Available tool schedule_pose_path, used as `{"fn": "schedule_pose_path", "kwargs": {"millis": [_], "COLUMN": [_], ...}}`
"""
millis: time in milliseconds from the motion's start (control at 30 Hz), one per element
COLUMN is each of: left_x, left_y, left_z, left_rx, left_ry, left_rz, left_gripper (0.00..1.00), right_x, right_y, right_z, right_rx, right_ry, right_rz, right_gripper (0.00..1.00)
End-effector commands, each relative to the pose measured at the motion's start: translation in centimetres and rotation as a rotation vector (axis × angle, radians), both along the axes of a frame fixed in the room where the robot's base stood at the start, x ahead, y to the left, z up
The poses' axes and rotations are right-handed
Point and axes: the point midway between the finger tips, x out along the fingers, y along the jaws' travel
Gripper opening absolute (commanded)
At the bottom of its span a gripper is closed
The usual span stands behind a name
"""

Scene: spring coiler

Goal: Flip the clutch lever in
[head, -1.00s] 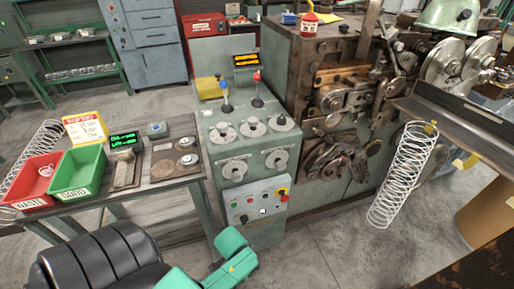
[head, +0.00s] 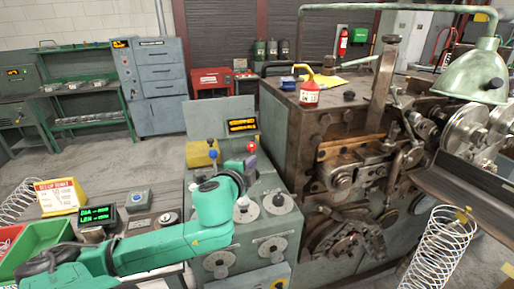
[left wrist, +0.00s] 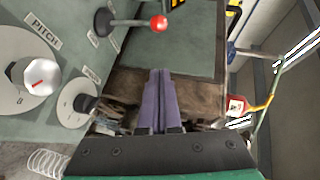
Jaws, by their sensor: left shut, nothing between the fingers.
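The console (head: 222,125) carries a lever with a red knob (head: 251,147) and a lever with a blue knob (head: 213,153). I cannot read which one is marked as the clutch. The red knob also shows in the left wrist view (left wrist: 158,23), on a rod from a dark round base. My left gripper (head: 249,166) is close to the red-knobbed lever; my own arm hides part of the console. In the left wrist view its purple fingers (left wrist: 160,97) are together and empty, apart from the red knob in the picture. My right gripper is out of view.
Round dials (head: 277,204) sit on the console below the levers; a pitch dial (left wrist: 32,82) shows in the left wrist view. The coiler machine (head: 300,130) stands close on the right, a spring (head: 437,250) in front. A green bin (head: 40,243) and display (head: 96,215) lie left.

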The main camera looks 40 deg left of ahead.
Motion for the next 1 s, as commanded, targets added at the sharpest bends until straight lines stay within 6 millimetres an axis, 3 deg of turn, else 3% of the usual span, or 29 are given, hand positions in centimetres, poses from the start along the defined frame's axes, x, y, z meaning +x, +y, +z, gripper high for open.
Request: {"fn": "schedule_pose_path", "kwargs": {"millis": [100,233,300,333,500,567,667,867,1000], "left_x": [2.3,4.5,5.5,5.8,7.2,7.5,8.1,8.9,8.9], "left_y": [0.9,1.7,2.2,1.9,2.4,3.0,4.8,6.4,6.4], "left_z": [-0.2,-0.9,-1.2,-2.0,-2.5,-2.5,-2.1,-2.7,-2.9], "left_rx": [0.009,0.004,0.005,0.004,0.004,0.005,-0.003,-0.002,-0.001], "left_ry": [-0.001,-0.004,-0.004,-0.005,-0.005,-0.005,0.002,0.001,0.001], "left_rz": [0.0,0.001,0.003,-0.006,-0.007,0.005,0.009,0.004,0.002], "left_gripper": [0.0,0.0,0.0,0.0,0.0,0.0,0.0,0.0,0.0], "right_x": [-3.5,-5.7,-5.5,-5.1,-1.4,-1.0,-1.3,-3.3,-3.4], "right_y": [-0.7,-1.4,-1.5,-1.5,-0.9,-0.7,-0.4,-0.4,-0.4], "right_z": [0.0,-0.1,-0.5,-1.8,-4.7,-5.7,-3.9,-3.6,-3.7], "right_rx": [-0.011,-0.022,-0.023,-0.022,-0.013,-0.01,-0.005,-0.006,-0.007], "right_ry": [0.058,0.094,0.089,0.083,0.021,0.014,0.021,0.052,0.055], "right_rz": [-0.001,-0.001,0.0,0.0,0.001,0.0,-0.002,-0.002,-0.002], "right_gripper": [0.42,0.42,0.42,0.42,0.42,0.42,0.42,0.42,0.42]}}
